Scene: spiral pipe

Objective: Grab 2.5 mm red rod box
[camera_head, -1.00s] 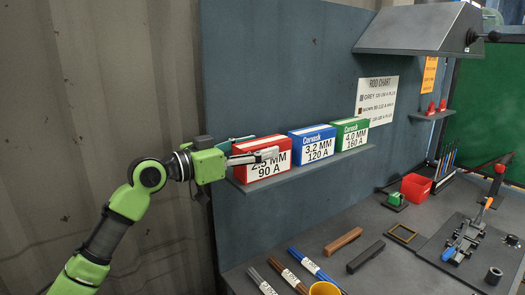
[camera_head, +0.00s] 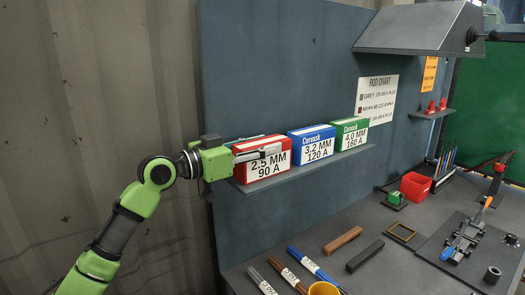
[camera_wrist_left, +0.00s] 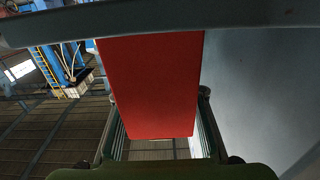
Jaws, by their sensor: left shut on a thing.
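The red rod box (camera_head: 264,170), labelled 2.5 MM 90 A, stands at the left end of the wall shelf (camera_head: 300,168). My left gripper (camera_head: 258,152) reaches it from the left and is shut on it, with one finger lying across its labelled front near the top. The far finger is mostly hidden behind the box. In the left wrist view the red box (camera_wrist_left: 150,85) fills the space between the two fingers. My right gripper is not in view.
A blue box (camera_head: 312,143) and a green box (camera_head: 350,134) stand on the same shelf to the right. A grey hood (camera_head: 420,28) overhangs at upper right.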

